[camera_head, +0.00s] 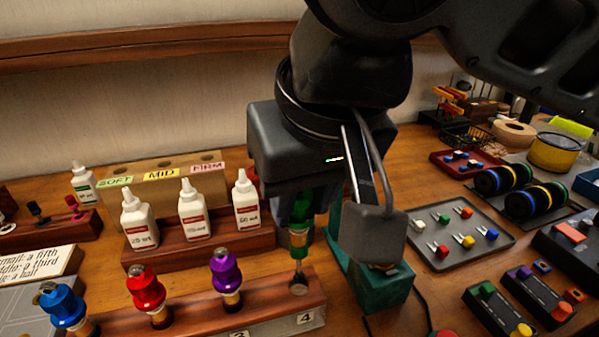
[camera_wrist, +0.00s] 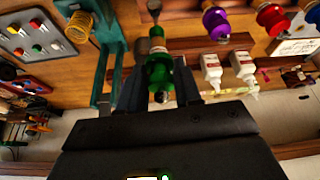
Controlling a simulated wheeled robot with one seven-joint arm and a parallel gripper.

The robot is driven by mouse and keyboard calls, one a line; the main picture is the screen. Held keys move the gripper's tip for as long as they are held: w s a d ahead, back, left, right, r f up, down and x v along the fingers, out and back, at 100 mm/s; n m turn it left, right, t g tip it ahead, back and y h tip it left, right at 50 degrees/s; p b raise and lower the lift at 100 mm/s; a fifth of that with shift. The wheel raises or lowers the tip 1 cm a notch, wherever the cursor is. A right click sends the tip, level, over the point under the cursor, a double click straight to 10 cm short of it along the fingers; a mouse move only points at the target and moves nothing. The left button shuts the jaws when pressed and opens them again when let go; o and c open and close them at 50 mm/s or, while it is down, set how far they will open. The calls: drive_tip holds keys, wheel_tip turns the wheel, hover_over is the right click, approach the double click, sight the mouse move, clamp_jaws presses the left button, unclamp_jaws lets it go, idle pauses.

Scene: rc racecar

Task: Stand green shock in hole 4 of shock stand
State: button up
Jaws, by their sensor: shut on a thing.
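My gripper (camera_head: 303,208) is shut on the green shock (camera_head: 299,238), which is near upright with its thin rod down. In the wrist view, the green shock (camera_wrist: 159,72) lies between the two fingers of my gripper (camera_wrist: 157,80). The wooden shock stand (camera_head: 190,320) has numbered labels on its front. The rod's lower end is at the hole above label 4 (camera_head: 306,319); I cannot tell how far it is in. Blue (camera_head: 63,305), red (camera_head: 147,290) and purple (camera_head: 226,272) shocks stand left of it. My gripper hides the green shock's top.
White bottles (camera_head: 192,213) stand in a wooden rack behind the stand. A teal block-like fixture (camera_head: 385,292) is close on the right of my gripper. A grey tray with small coloured parts (camera_head: 425,250) lies farther right.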

sight(302, 247)
drive_tip(key=shift+f, duration=0.15)
drive_tip(key=shift+f+b, duration=0.4)
drive_tip(key=shift+f, duration=0.05)
drive_tip(key=shift+f+b, duration=0.4)
drive_tip(key=shift+f, duration=0.3)
drive_tip(key=shift+f, duration=0.35)
drive_tip(key=shift+f+b, duration=0.65)
drive_tip(key=shift+f, duration=0.35)
drive_tip(key=shift+f+b, duration=0.6)
drive_tip(key=shift+f, duration=0.05)
drive_tip(key=shift+f, duration=0.3)
